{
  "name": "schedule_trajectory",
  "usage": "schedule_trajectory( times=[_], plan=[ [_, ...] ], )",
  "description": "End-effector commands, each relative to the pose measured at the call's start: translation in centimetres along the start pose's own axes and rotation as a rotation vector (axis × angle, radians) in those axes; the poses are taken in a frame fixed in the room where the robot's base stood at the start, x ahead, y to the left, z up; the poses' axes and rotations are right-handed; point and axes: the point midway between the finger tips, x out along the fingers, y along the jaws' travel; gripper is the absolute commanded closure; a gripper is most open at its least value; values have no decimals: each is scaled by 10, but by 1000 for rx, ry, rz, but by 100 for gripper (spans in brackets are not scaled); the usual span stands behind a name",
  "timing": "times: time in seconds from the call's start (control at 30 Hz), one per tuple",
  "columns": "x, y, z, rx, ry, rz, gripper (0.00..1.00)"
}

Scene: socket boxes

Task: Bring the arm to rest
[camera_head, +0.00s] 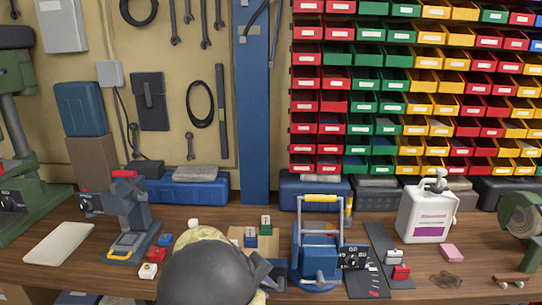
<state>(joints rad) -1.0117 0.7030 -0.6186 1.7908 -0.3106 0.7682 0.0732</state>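A large dark grey rounded link of my arm fills the bottom middle, with a cream-yellow part behind it. My gripper (264,272) seems to be the dark pointed part at the right of this link. Its fingers are not clear, so I cannot tell whether it is open or shut or holds anything. Just behind it, a blue box (250,239) and a green box (265,229) stand on a tan wooden block (268,246). To the left are a red box (154,254), a blue box (166,240) and a white-and-orange box (148,271).
A blue machine with a yellow handle (318,250) stands close right of my arm. Beyond it are a dark strip mat (378,245), a red box (401,272), a white jug (427,212) and a pink block (452,252). Coloured bins fill the back right.

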Motion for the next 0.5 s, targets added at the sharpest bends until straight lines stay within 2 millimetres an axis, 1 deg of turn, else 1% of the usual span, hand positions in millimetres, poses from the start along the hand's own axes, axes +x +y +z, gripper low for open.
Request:
schedule_trajectory(
  times=[0.03, 0.1, 0.23, 0.37, 0.5],
  plan=[
    [6, 10, 16, 42, -12, -56, 80],
    [13, 19, 36, 93, -20, -125, 80],
    [19, 30, 72, 188, -22, -241, 80],
    [19, 39, 106, 285, -11, -337, 80],
    [13, 46, 143, 392, 9, -420, 80]
  ],
)
